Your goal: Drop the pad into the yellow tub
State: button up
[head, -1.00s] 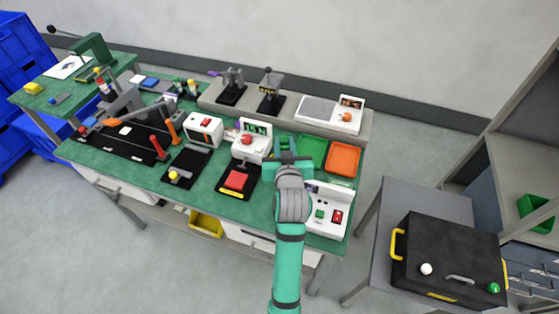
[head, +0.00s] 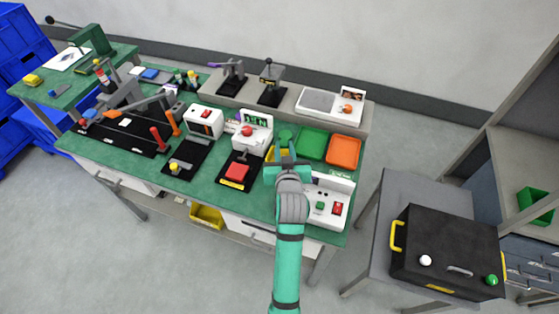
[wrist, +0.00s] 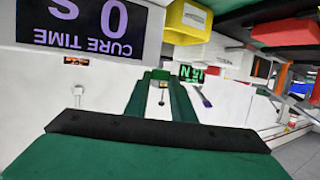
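My gripper (head: 286,150) is over the right part of the green bench, in front of the green tray. In the wrist view its green fingers (wrist: 160,95) point away from the camera, close together. I cannot tell whether anything is held between them. A yellow container (head: 270,154), likely the yellow tub, shows just left of my gripper and is partly hidden by it. A yellow thing with a white label in the wrist view (wrist: 180,28) may be the same one. I cannot make out the pad in any view.
A green tray (head: 313,143) and an orange tray (head: 343,151) lie right of my gripper. A white control box (head: 328,203) stands close on the right. A black fixture with a red block (head: 237,172) is on the left. Another yellow bin (head: 207,216) is under the bench.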

jog(key=o, duration=0.4)
jog(key=v, duration=1)
jog(key=shift+s+d+r, duration=0.1)
jog(key=shift+s+r, duration=0.05)
jog(key=shift+s, duration=0.25)
jog(key=s+f, duration=0.4)
jog(key=s, duration=0.1)
jog(key=s+f, duration=0.2)
jog(key=s, duration=0.1)
jog(key=shift+d+f, duration=0.25)
jog(key=shift+f, duration=0.1)
jog(key=shift+m+t+h, duration=0.4)
jog(key=shift+h, duration=0.1)
jog(key=s, duration=0.9)
jog(key=s+a+f, duration=0.1)
jog(key=s, duration=1.6)
jog(key=shift+s+a+f, duration=0.25)
jog(key=shift+s+f, duration=0.05)
jog(key=shift+s, duration=0.1)
